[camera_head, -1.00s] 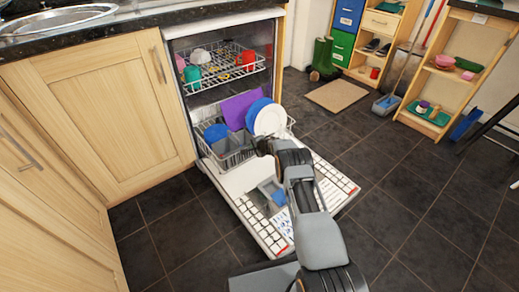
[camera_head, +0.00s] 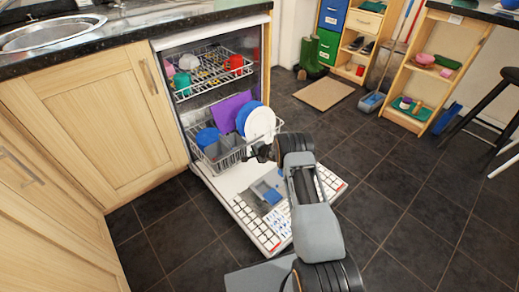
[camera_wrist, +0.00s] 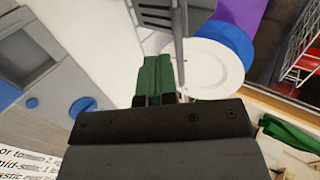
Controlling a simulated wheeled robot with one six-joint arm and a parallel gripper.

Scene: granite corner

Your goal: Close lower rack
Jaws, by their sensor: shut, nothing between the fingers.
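The lower rack (camera_head: 226,160) of the dishwasher is a grey wire basket, pulled out over the open door (camera_head: 225,182). It holds a blue bowl (camera_head: 207,137), a purple board (camera_head: 231,109), a white plate (camera_head: 260,123) with blue behind it, and a grey cutlery basket (camera_head: 222,147). My gripper (camera_head: 252,157) is shut and empty at the rack's front right corner; contact is unclear. In the wrist view, my gripper (camera_wrist: 158,75) shows as a narrow green part beyond dark mounts, with the cutlery basket (camera_wrist: 160,12) and white plate (camera_wrist: 205,66) close ahead.
The upper rack (camera_head: 210,75) holds cups inside the dishwasher. The door's detergent dispenser (camera_head: 268,188) lies below my arm. Wooden cabinets (camera_head: 90,115) stand left. Open tiled floor (camera_head: 400,200) lies right, with wooden shelves (camera_head: 437,65) and a stool (camera_head: 492,110) beyond.

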